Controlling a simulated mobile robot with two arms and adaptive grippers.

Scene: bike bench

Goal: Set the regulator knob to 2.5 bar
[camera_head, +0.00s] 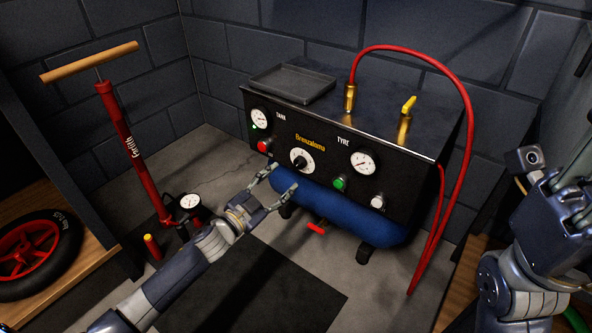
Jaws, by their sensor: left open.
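The regulator knob (302,160) is a round control with a pale dial on the middle of the compressor's black front panel (322,180). Its exact setting is too small to read. The tyre gauge (363,162) is to its right and the tank gauge (260,118) to its upper left. My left gripper (279,180) is open and empty, just in front of the panel, below and left of the knob, apart from it. My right gripper (569,192) is at the right edge; its fingers are partly cut off, and I cannot tell its opening.
A red button (264,146), a green button (340,183) and a white knob (377,202) sit on the same panel. A red hose (468,130) arcs over the right side. A red floor pump (137,155) and a wheel (35,255) stand left.

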